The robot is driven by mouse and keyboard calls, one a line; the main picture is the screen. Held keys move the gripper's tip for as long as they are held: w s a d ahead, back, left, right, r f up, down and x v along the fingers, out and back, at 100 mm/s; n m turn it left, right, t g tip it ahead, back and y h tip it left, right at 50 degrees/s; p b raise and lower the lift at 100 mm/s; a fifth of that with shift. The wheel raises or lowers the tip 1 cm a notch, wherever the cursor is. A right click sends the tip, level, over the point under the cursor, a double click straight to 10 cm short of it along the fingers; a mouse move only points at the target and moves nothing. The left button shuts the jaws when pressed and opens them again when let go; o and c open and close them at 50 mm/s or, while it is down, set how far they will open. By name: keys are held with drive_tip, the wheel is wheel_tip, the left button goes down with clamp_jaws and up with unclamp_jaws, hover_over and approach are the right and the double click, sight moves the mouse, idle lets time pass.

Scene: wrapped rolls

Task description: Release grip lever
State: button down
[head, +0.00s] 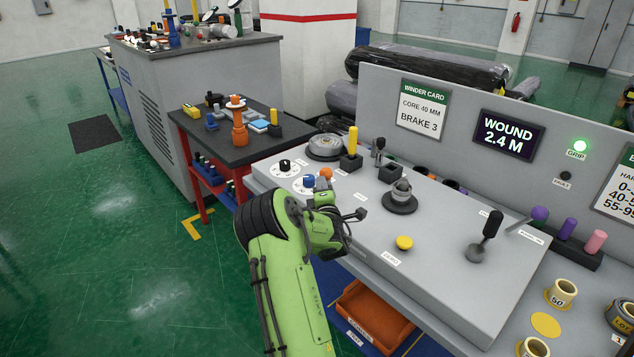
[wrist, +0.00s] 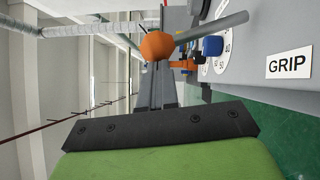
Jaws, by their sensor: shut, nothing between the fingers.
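The grip lever shows in the wrist view as a grey rod (wrist: 215,32) with an orange ball knob (wrist: 158,46) on its end, beside a white GRIP label (wrist: 289,62). In the head view its orange knob (head: 326,173) shows just past my gripper (head: 324,190), at the left part of the grey console. My gripper is shut and empty, its dark fingers (wrist: 156,80) pointing toward the knob. I cannot tell if they touch it. The rod is mostly hidden behind my gripper in the head view.
The console (head: 450,210) also carries a blue knob (head: 308,181), a yellow-topped handle (head: 352,140), a yellow button (head: 404,243) and a black-handled lever (head: 490,226). The GRIP lamp (head: 581,145) glows green. A dark side table (head: 225,150) with small parts stands behind left. Floor at left is clear.

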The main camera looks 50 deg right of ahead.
drive_tip(key=s+d+r+m+g+y+p, duration=0.1)
drive_tip(key=d+m+y+p, duration=0.1)
drive_tip(key=d+m+p, duration=0.1)
drive_tip(key=s+d+r+m+g+y+p, duration=0.1)
drive_tip(key=d+m+y+p, duration=0.1)
drive_tip(key=d+p, duration=0.4)
drive_tip(key=shift+s+d+r+m+g, duration=0.3)
drive_tip(key=shift+d+m, duration=0.4)
drive_tip(key=shift+d, duration=0.3)
drive_tip(key=shift+r, duration=0.15)
